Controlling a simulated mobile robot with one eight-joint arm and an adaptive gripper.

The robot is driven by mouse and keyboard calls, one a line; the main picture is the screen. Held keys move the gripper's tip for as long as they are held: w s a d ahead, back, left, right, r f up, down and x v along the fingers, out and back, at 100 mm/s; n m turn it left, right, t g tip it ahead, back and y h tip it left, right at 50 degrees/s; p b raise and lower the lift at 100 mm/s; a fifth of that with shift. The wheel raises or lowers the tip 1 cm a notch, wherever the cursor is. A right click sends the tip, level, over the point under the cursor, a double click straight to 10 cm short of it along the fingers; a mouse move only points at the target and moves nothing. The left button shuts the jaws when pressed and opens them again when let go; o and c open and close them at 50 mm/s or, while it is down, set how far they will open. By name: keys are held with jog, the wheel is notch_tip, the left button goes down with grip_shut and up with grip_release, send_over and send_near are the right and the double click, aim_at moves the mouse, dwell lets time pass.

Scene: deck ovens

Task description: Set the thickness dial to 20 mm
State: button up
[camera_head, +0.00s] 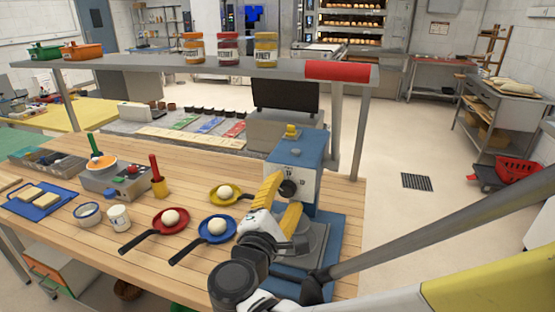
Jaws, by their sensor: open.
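A blue machine (305,160) stands on the right end of the wooden table, with a yellow knob (292,131) on top. A dark round knob (288,188), which looks like the thickness dial, is on its front. No scale or setting on it is legible. My gripper (291,193) has two yellow fingers, spread open with the dark knob between or just behind their tips. I cannot tell whether they touch it. My wrist and arm hide the machine's lower front.
Red (164,234), blue (210,242) and yellow (213,193) pans, each with a white ball, sit left of my gripper. A metal shelf (150,65) with jars runs behind.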

jog(key=v, duration=1.1)
jog(key=shift+s+r, duration=0.1)
jog(key=shift+s, duration=0.05)
jog(key=w+d+f+m+g, duration=0.1)
jog(key=d+f+m+g, duration=0.25)
jog(key=d, duration=0.35)
jog(key=d+f+m+g, duration=0.3)
jog(key=d+f, duration=0.1)
jog(key=d, duration=0.2)
jog(key=s+d+f+m+g+y, duration=0.2)
jog(key=s+d+m+y, duration=0.4)
jog(key=m, duration=0.7)
jog(key=shift+s+d+m+g, duration=0.25)
jog(key=shift+s+m+g, duration=0.1)
jog(key=shift+s+g, duration=0.4)
